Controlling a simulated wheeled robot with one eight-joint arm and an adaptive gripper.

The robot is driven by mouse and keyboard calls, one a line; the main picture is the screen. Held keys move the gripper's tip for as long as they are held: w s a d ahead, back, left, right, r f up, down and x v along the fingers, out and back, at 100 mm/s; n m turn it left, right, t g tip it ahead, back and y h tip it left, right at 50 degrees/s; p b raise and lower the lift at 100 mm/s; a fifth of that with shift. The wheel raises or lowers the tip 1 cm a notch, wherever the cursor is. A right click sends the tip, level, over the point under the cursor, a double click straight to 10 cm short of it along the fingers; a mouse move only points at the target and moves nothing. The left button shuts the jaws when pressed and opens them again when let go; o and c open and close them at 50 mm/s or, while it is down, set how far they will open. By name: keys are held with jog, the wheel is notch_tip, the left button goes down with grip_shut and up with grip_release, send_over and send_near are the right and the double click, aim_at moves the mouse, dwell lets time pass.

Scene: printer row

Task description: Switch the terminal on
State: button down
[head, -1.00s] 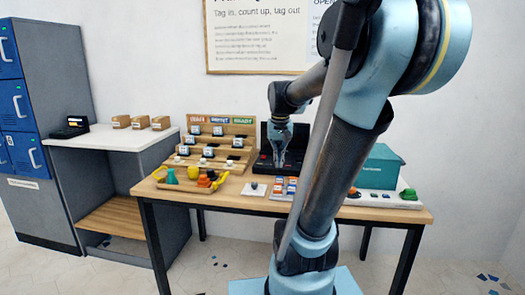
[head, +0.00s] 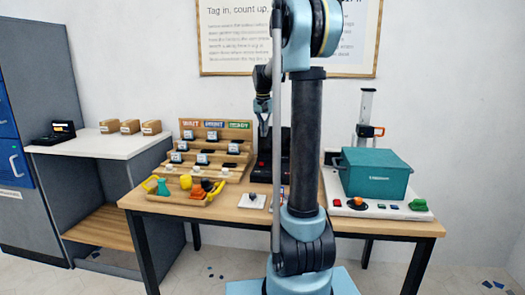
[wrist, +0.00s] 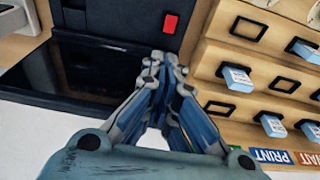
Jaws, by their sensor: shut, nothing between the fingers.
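The terminal is a black device with a raised back, partly hidden behind my arm on the table in the head view (head: 282,143). In the wrist view its black body (wrist: 92,62) fills the upper left, with a dark glossy panel and a red rectangular switch (wrist: 171,23). My gripper (wrist: 165,58) is shut and empty, its fingertips just short of the red switch in the picture. In the head view my gripper (head: 265,128) hangs pointing down in front of the terminal's back. Whether it touches anything cannot be told.
A stepped wooden rack (head: 213,150) with small tags stands left of the terminal. A wooden tray (head: 180,199) of coloured objects lies in front of it. A teal box (head: 377,174) sits on a white panel with buttons at right. A white counter (head: 98,143) stands left.

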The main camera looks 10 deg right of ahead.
send_near(265, 163)
notch_tip(265, 163, down, 5)
jog(key=shift+w+a+f, duration=0.2)
dwell(0.3)
jog(key=shift+w+d+f, duration=0.1)
jog(key=shift+w+f, duration=0.15)
jog(key=shift+f, duration=0.25)
jog(key=shift+s+d, duration=0.1)
jog(key=shift+s, duration=0.05)
